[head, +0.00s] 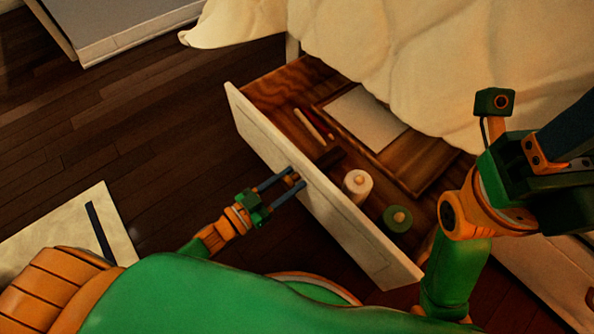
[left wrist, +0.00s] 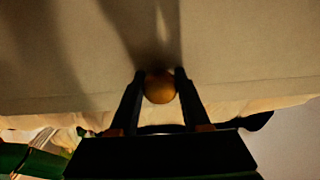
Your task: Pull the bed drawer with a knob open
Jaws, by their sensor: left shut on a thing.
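The bed drawer (head: 335,212) has a pale front and a wooden inside, and it stands pulled out from under the bed. Its round orange-brown knob (head: 290,180) is on the drawer front. My left gripper (head: 286,179) is shut on the knob. In the left wrist view, the knob (left wrist: 159,88) sits between the two dark fingers, against the pale drawer front (left wrist: 70,60). My right arm is at the right of the head view, over the drawer's right end; its fingertips are not clearly visible.
Inside the drawer are a white roll (head: 357,186), a green roll (head: 398,219), thin sticks and a wooden tray (head: 430,165) with a pale sheet (head: 366,118). A cream blanket (head: 400,50) hangs over the bed. Dark wooden floor (head: 150,130) lies open at the left.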

